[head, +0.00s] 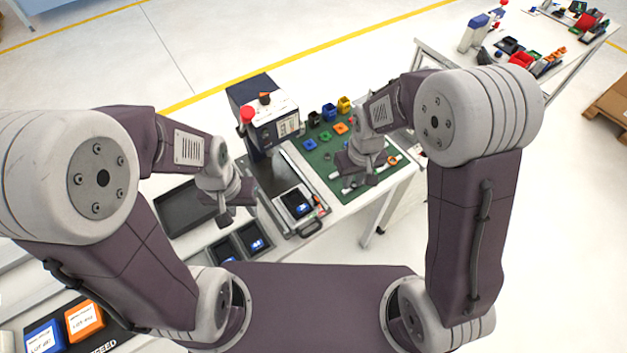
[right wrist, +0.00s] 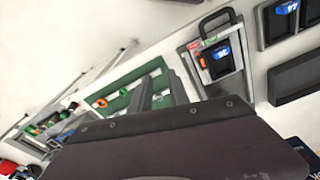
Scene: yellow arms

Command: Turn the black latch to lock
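A black looped handle (head: 311,228) sits at the front end of a grey fixture (head: 296,203) below the grey-and-blue machine; I cannot tell whether it is the latch itself. The handle (right wrist: 217,20) and fixture also show in the right wrist view, with a dark block with a blue label (right wrist: 220,58) inside. My left gripper (head: 227,216) hangs to the left of the fixture, over the dark trays; its finger gap is too small to judge. My right gripper (head: 355,187) is to the right of the fixture, above the green mat. Its fingers (right wrist: 158,92) look apart and empty.
The machine (head: 265,115) with a red button stands behind the fixture. The green mat (head: 325,150) holds several small coloured parts. Dark trays (head: 185,208) lie at left. A second table (head: 520,70) stands far right. Open floor lies right of the bench.

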